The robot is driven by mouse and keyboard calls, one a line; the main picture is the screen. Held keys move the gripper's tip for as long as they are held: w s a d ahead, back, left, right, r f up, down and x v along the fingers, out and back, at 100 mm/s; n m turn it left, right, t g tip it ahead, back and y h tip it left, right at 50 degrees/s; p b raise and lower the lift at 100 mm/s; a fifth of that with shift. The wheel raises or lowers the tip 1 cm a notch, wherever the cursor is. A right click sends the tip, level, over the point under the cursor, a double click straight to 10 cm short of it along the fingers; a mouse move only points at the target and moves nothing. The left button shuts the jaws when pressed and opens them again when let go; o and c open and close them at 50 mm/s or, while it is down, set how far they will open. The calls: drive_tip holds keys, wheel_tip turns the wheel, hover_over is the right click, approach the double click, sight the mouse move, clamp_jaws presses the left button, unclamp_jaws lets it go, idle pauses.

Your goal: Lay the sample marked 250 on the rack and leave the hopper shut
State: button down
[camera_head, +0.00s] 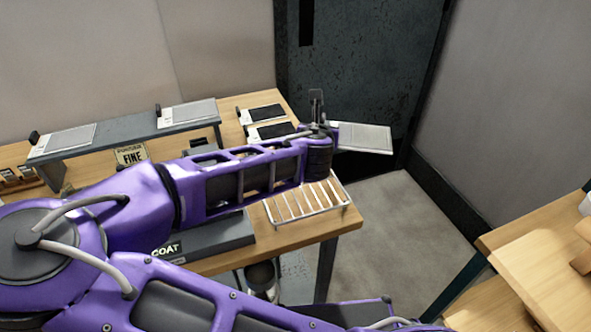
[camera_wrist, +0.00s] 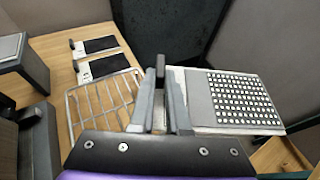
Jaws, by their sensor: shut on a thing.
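My gripper (camera_head: 318,125) is shut on a flat pale grey sample panel (camera_head: 365,138), which sticks out to the right beyond the table's end. In the wrist view, the fingers (camera_wrist: 161,100) stand at the panel's left edge. The panel (camera_wrist: 198,95) has a dark field of white dots on its right part there. I cannot read 250 on it. The wire rack (camera_head: 305,202) lies empty at the table's right front corner. In the wrist view the rack (camera_wrist: 103,100) is left of the fingers, and the panel is apart from it. I cannot identify a hopper or its state.
Two dark-faced panels (camera_head: 266,113) lie on the table behind the rack. A grey raised shelf (camera_head: 110,142) carries pale panels. A box marked COAT (camera_head: 205,240) stands left of the rack. Another wooden table (camera_head: 530,260) is at the right, across open floor.

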drive_tip(key=w+a+f+n+y+b, duration=0.1)
drive_tip(key=w+a, duration=0.1)
drive_tip(key=a, duration=0.5)
drive_tip(key=w+a+f+y+b, duration=0.1)
drive_tip(key=w+a+f, duration=0.15)
drive_tip(key=a, duration=0.55)
drive_tip(key=shift+n, duration=0.3)
drive_tip(key=f, duration=0.3)
drive_tip(key=f+b, duration=0.1)
drive_tip(key=f, duration=0.2)
drive_tip(key=f+b, duration=0.1)
drive_tip(key=f, duration=0.2)
drive_tip(key=shift+w+a, duration=0.2)
drive_tip(key=shift+a, duration=0.05)
drive_tip(key=shift+f, duration=0.1)
drive_tip(key=shift+f, duration=0.15)
drive_tip(key=c, duration=0.9)
unclamp_jaws()
drive_tip(key=shift+r, duration=0.25)
drive_tip(key=p+v, duration=0.2)
drive_tip(key=v, duration=1)
drive_tip(key=shift+a+f, duration=0.15)
